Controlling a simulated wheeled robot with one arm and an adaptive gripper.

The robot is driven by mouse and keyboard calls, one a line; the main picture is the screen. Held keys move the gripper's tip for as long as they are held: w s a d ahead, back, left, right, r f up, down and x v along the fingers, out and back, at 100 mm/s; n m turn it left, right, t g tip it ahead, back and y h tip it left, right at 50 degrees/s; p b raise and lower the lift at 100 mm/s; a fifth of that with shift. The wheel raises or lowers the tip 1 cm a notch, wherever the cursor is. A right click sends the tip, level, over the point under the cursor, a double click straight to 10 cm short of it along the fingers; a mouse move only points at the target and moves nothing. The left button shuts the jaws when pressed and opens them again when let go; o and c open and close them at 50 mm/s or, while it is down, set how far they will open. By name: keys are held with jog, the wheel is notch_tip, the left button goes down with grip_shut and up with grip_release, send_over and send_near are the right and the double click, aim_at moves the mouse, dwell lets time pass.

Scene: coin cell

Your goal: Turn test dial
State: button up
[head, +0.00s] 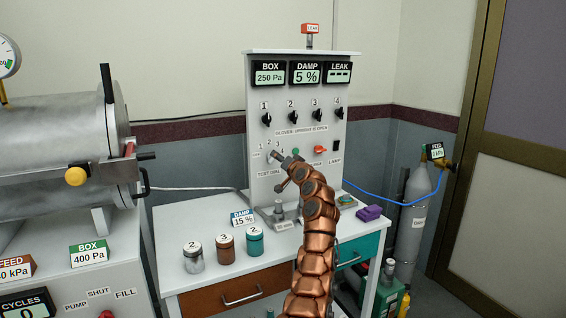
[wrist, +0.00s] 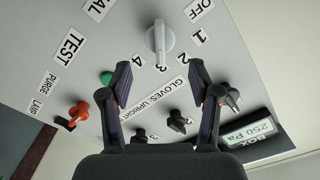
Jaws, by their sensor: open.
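The test dial (wrist: 158,42) is a pale grey knob on the white panel, beyond my fingertips in the wrist view. Its long grip runs up and down there, with the lower end near the label 3. I cannot tell which end is its pointer. Labels OFF, 1, 2, 3 and 4 surround it. My gripper (wrist: 160,70) is open, its two dark fingers apart with nothing between them. In the head view my gripper (head: 283,163) is close to the panel's lower left and largely covers the dial.
The panel (head: 257,100) also has several black glove knobs and an orange-red knob (wrist: 79,112), with a green button (wrist: 106,78). Its displays read 250 Pa and 5 %, with dashes under LEAK. Several lidded jars (head: 193,258) stand on the bench to the left.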

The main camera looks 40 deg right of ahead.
jog(key=shift+v, duration=0.85)
jog(key=shift+a, duration=0.1)
